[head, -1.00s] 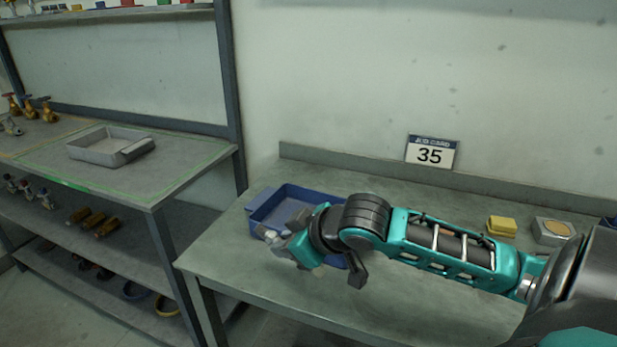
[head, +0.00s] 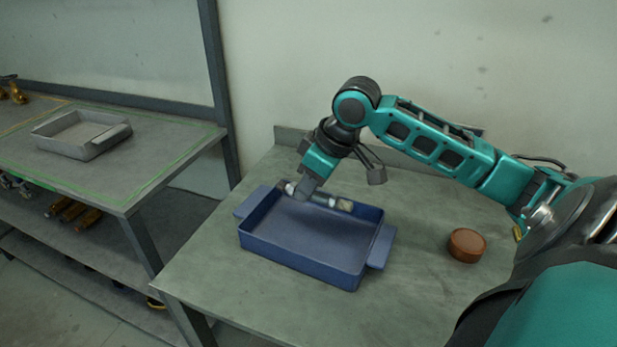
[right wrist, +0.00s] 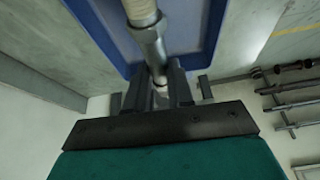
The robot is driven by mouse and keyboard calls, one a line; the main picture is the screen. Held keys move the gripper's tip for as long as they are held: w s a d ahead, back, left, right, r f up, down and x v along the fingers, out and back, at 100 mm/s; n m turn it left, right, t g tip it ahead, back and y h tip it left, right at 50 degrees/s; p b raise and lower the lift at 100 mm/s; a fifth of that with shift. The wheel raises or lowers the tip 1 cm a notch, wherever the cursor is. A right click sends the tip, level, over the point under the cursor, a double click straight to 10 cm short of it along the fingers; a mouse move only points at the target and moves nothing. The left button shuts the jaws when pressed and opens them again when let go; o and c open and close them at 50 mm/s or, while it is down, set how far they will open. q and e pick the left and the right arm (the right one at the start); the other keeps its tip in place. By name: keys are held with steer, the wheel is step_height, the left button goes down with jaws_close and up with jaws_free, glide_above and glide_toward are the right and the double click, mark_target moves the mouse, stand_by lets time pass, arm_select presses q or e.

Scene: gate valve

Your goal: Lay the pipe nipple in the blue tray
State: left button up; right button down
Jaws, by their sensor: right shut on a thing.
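The pipe nipple (head: 325,200) is a grey metal tube with a paler end. My right gripper (head: 302,193) is shut on it near its left end and holds it roughly level over the back part of the blue tray (head: 300,260). In the right wrist view, the nipple (right wrist: 150,42) runs up from between the fingers (right wrist: 160,88), with the blue tray (right wrist: 100,30) behind it. Whether the nipple touches the tray is hard to tell. The tray looks otherwise empty. My left gripper is not in view.
A round brown object (head: 467,245) stands on the workbench (head: 225,285) right of the tray. A grey tray (head: 60,148) sits on the shelf unit at left. The bench in front of the blue tray is clear.

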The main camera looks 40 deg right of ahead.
steer(key=shift+f, duration=4.3)
steer(key=c, duration=0.9)
jaws_free()
steer(key=v, duration=1.3)
steer(key=shift+s+f, duration=0.1)
steer(key=shift+s, duration=0.05)
steer(key=shift+a, duration=0.1)
